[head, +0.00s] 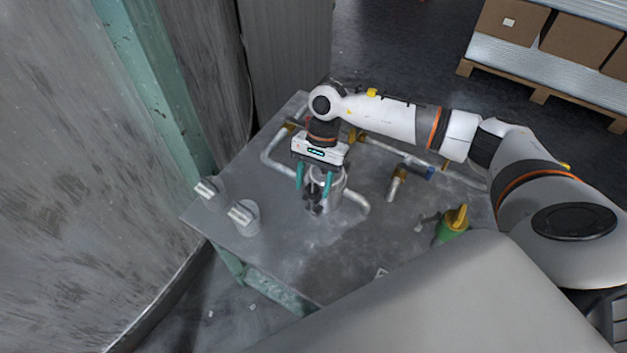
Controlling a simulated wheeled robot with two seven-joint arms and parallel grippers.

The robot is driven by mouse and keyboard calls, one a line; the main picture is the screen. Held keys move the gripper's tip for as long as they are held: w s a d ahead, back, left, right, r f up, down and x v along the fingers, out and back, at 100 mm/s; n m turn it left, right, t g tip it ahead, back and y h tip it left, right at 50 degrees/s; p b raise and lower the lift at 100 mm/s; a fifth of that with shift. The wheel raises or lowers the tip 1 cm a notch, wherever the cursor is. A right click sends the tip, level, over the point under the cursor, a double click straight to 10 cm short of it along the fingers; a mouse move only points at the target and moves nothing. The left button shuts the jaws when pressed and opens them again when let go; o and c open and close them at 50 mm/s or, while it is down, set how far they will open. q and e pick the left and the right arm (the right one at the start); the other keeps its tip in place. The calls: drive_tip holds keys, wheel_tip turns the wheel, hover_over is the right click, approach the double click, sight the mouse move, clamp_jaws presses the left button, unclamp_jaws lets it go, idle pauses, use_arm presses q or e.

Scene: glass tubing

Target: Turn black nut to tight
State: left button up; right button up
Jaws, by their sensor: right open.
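My right gripper (314,186) reaches down over the metal table with its two teal fingers apart. A small black nut (314,204) shows at and just below the fingertips, in front of a grey cylindrical metal fitting (330,190). The fingers partly cover the nut and fitting. I cannot tell whether the fingers touch the nut or how tight it sits. My left gripper is not in view.
Grey pipes (272,160) with brass joints run across the table (285,250). Two metal cylinders (245,217) stand at the table's left. A green and yellow bottle (453,224) stands at the right. A large metal wall rises at the left.

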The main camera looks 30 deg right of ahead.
drive_tip(key=shift+f, duration=0.25)
drive_tip(key=c, duration=1)
drive_tip(key=m+t+b, duration=0.1)
drive_tip(key=m, duration=0.2)
drive_tip(key=shift+s+f, duration=0.1)
drive_tip(key=shift+m+t+y+b, duration=0.4)
drive_tip(key=shift+m+t+b, duration=0.3)
drive_tip(key=shift+m, duration=0.8)
